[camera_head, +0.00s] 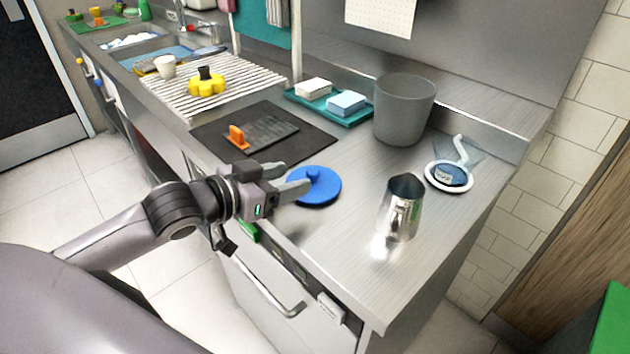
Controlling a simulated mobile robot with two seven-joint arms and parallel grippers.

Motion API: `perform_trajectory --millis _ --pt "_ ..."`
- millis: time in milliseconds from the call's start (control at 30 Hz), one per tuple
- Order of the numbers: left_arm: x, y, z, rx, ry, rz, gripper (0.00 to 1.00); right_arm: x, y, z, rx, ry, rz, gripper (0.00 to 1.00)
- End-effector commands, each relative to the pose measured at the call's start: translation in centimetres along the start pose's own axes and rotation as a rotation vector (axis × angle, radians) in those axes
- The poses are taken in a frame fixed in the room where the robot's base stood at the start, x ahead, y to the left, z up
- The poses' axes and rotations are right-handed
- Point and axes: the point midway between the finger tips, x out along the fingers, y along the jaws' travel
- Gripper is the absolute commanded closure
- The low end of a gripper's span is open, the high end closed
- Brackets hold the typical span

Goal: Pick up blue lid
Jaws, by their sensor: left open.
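The blue lid (327,188) is a round disc with a small knob on top. It lies on the steel counter, right of the dark mat. My left gripper (291,180) comes in from the left and is open at the lid's left side. Its fingers point toward the knob and one overlaps the lid's left edge in the picture. I cannot tell whether they touch the lid. My right gripper is not in view.
A shiny metal pitcher (400,210) stands right of the lid. A grey bin (403,112) and a teal tray (361,117) with sponges stand behind it. A dark mat (215,138) holds an orange-handled tool (237,137). The counter's front edge is close to my arm.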

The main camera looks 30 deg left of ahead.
Motion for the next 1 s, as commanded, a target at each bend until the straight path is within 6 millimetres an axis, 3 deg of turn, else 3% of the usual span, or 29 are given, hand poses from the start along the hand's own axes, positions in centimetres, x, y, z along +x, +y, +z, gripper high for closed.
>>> perform_trajectory --millis 500,867,1000 --pt "4.8 0.0 0.0 0.001 0.001 0.000 0.44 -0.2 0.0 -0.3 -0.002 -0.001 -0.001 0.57" --pt "5.4 0.1 0.1 0.002 0.000 0.001 0.44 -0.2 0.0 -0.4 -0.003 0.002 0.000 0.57" --pt "5.4 0.1 0.1 0.002 0.000 0.001 0.90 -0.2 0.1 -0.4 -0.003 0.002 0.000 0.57"
